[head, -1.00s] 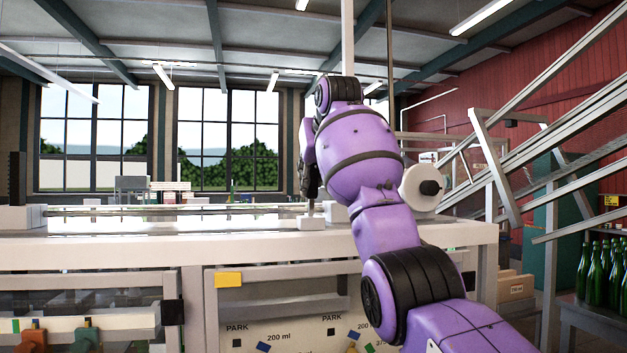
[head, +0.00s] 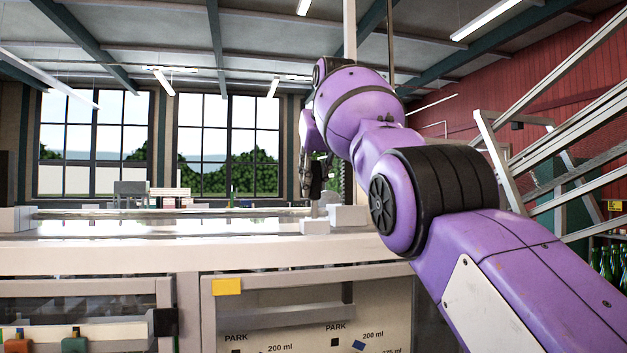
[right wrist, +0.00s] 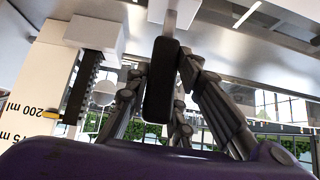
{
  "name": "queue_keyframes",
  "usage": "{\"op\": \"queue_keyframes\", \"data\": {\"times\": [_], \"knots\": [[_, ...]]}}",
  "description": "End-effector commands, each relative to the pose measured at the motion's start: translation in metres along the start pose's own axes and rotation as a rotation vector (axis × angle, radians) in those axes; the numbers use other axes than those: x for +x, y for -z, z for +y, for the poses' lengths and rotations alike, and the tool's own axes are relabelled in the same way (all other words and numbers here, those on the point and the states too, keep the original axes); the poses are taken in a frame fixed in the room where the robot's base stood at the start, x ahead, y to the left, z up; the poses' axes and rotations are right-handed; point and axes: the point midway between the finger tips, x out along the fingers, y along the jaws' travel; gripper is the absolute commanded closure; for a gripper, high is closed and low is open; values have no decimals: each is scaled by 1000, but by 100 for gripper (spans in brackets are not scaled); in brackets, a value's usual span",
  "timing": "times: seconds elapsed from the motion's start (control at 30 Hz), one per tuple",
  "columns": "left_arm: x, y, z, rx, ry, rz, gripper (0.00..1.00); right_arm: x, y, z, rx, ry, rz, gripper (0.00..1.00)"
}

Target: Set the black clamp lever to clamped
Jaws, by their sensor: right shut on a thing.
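The black clamp lever (right wrist: 161,82) shows in the right wrist view as a long dark bar between the fingers of my right gripper (right wrist: 172,95). My right gripper is shut on it. My left gripper is in neither view.
A larger white block (head: 347,215) with a dark toothed strip (head: 347,180) stands just right of the gripper. The white bench top (head: 170,245) is mostly clear at left. Metal rails (head: 560,130) slope at the right, above green bottles (head: 607,262).

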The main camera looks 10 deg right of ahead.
Motion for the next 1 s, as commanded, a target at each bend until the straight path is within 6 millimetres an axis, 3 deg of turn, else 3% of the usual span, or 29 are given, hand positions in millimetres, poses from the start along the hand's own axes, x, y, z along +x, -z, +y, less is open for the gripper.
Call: {"op": "queue_keyframes", "data": {"times": [0.23, 0.27, 0.4, 0.77, 1.0], "knots": [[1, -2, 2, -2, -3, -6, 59, -3, 2, 0, -2, -1, 7, 100], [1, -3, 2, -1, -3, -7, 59, -3, 2, 0, -2, -1, 7, 76], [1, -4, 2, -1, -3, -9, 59, -2, 1, 0, -1, -1, 5, 59], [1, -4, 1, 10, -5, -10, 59, -4, 0, 0, -1, 0, 1, 59], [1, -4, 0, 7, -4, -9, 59, -42, 1, 0, -1, 0, 5, 59]]}}
